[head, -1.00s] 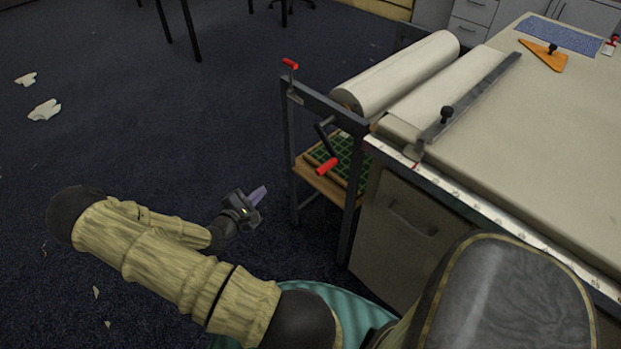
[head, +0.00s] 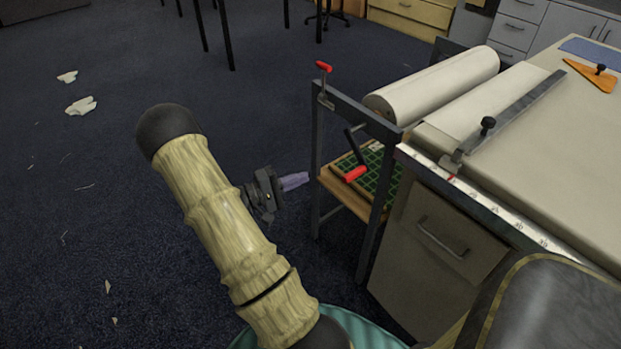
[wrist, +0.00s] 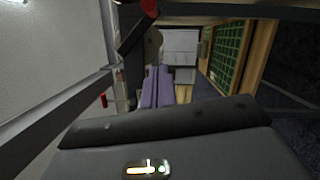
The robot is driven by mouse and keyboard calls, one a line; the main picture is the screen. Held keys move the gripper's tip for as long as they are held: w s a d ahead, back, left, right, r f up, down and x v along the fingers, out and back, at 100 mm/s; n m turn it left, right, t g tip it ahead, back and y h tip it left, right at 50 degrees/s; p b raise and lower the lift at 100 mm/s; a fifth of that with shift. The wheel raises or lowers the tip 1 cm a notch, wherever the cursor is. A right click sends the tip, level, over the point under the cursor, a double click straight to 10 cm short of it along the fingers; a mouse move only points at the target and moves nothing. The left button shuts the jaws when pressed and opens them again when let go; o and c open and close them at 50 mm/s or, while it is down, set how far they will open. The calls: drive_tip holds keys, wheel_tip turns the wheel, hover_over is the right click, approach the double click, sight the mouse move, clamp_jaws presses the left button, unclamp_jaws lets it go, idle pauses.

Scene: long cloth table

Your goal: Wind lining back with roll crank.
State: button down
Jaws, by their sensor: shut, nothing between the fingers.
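The white lining roll (head: 440,83) lies across a dark metal frame at the table's end. Its sheet (head: 492,103) runs onto the table and passes under a metal bar (head: 515,110). The roll crank (head: 355,150) has a black arm hanging down from the frame to a red grip (head: 355,174). My gripper (head: 305,179) is shut and empty, left of the red grip and apart from it, near the frame's leg. The wrist view shows its purple fingers (wrist: 156,88) together, with a red grip on a black arm (wrist: 135,35), apparently the crank, above them.
A second red handle (head: 323,67) tops the frame's near corner post. Below the crank, a wooden shelf (head: 345,197) holds green gridded boards (head: 375,182). A cabinet (head: 432,245) stands right of the frame. The floor to the left is open, with paper scraps (head: 81,106).

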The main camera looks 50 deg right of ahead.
drive_tip(key=b, duration=0.2)
approach(355, 151)
drive_tip(key=d+f, duration=0.4)
drive_tip(key=f, duration=0.1)
drive_tip(key=s, duration=0.2)
drive_tip(key=s+a+r, duration=0.1)
drive_tip(key=shift+s+a+r+b, duration=0.15)
drive_tip(key=shift+s+a+b, duration=0.05)
drive_tip(key=shift+s+b, duration=0.15)
drive_tip(key=shift+s+r+p, duration=0.1)
drive_tip(key=shift+r+p, duration=0.05)
drive_tip(key=shift+p, duration=0.15)
drive_tip(key=shift+s+n+p, duration=0.1)
drive_tip(key=shift+n+p, duration=0.2)
drive_tip(key=shift+p, duration=0.1)
